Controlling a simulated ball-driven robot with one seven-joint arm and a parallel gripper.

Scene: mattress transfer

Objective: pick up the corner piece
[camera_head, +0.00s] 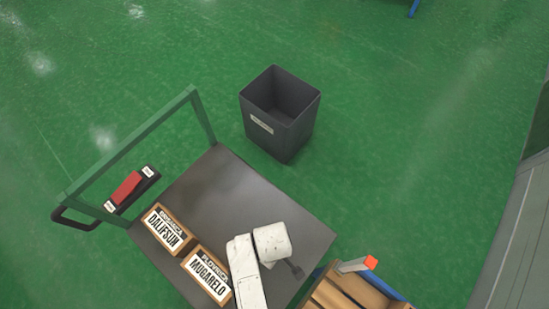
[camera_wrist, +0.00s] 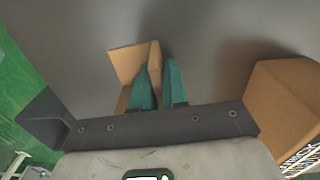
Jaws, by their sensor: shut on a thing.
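The corner piece (camera_wrist: 128,62) is a tan, cardboard-like angled piece on the grey surface in the wrist view. My gripper (camera_wrist: 160,70) has two teal fingers, one on each side of the corner piece's right-hand wall, and is shut on it. The lower part of the piece is partly hidden behind the left finger. In the head view my white arm reaches over the dark cart top (camera_head: 220,190). The corner piece cannot be made out there; my arm likely covers it.
Two labelled boxes, DALIFSUN (camera_head: 167,229) and MUGARELO (camera_head: 208,273), stand on the cart's near left edge. A box (camera_wrist: 285,95) is close right of my gripper. A dark bin (camera_head: 279,130) stands beyond the cart. A wooden crate (camera_head: 330,296) is at lower right.

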